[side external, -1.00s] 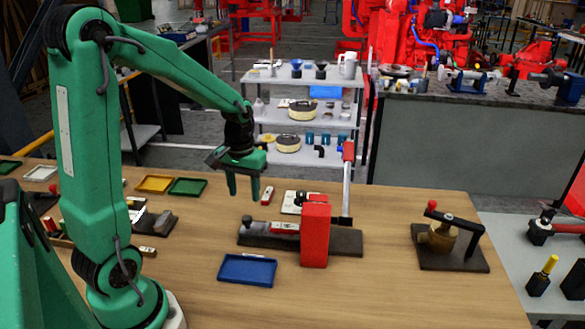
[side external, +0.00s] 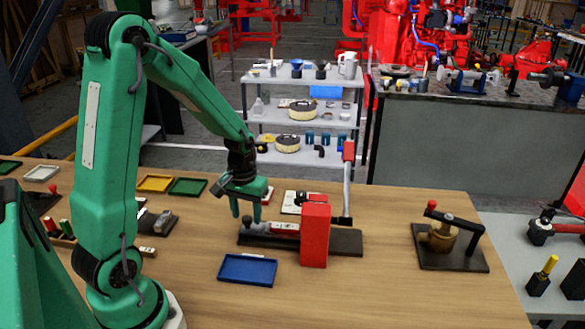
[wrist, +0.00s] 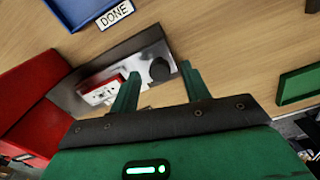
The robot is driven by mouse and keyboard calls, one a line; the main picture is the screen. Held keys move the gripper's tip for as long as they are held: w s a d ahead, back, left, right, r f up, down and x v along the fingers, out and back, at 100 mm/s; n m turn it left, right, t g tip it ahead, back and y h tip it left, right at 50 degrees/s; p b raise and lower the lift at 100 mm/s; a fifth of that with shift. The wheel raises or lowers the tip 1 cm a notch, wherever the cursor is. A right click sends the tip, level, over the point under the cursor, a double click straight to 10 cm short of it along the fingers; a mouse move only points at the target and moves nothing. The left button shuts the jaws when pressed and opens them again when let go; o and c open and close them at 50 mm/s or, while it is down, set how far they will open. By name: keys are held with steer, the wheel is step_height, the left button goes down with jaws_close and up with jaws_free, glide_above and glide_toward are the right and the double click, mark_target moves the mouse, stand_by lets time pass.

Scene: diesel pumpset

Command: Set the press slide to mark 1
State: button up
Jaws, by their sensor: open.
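The press has a dark base plate (side external: 346,243) with a tall red block (side external: 315,236) on it. My green gripper (side external: 246,212) is open and low over the knob. In the wrist view the dark knob (wrist: 160,69) shows between the two fingertips (wrist: 160,72); I cannot tell whether either touches it.
A blue tray (side external: 248,270), labelled DONE in the wrist view, lies in front of the press. An upright lever with a red top (side external: 348,152) stands behind it. A brass valve (side external: 438,238) on a dark plate sits right. The wooden table's front is clear.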

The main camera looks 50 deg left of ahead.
steer(key=shift+f, duration=0.3)
steer(key=shift+c, duration=0.2)
jaws_close()
steer(key=shift+w+d, duration=2.1)
steer(key=shift+w, duration=0.1)
steer(key=shift+o, duration=0.2)
jaws_free()
steer(key=shift+r, duration=0.1)
